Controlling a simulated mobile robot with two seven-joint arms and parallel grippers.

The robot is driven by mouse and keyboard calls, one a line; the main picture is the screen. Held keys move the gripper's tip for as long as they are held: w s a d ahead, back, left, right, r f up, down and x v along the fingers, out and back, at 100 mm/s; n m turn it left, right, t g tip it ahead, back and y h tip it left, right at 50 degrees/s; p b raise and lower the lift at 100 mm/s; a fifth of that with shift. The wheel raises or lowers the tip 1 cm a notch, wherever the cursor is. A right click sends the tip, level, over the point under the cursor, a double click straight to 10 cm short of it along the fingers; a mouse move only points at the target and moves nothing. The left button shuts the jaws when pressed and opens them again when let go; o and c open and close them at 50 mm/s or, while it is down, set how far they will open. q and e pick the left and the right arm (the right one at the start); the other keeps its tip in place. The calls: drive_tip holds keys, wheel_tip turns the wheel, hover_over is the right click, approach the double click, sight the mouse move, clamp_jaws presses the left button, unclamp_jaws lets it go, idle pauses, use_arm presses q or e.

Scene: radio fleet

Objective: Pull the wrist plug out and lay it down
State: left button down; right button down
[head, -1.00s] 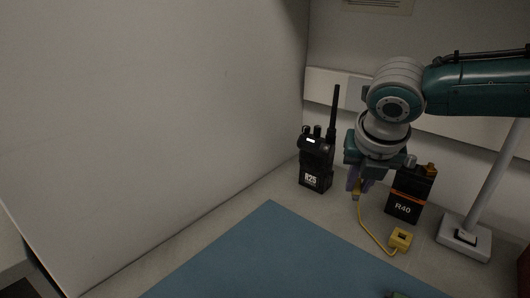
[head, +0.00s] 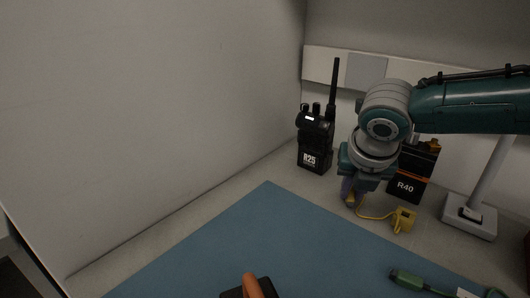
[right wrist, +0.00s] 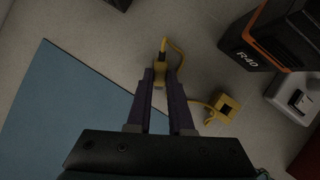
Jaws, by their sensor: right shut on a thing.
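A small yellow plug (right wrist: 160,72) is held between the purple fingers of my right gripper (head: 350,196). In the right wrist view, the gripper (right wrist: 160,88) is shut on the plug, whose dark tip points away from my wrist. A thin yellow cord loops from the plug to a yellow block (head: 404,220) with a dark square opening. This block rests on the grey tabletop, right of the gripper and apart from the plug. The plug is low, close to the tabletop beside the mat; I cannot tell whether it touches.
Radio R25 (head: 315,150) stands left of my gripper, and radio R40 (head: 408,188) stands behind it, right. A lamp base (head: 470,218) is farther right.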

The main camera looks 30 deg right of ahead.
drive_tip(key=c, duration=0.7)
unclamp_jaws()
drive_tip(key=shift+c, duration=0.2)
drive_tip(key=p+v, duration=0.3)
drive_tip(key=v, duration=0.7)
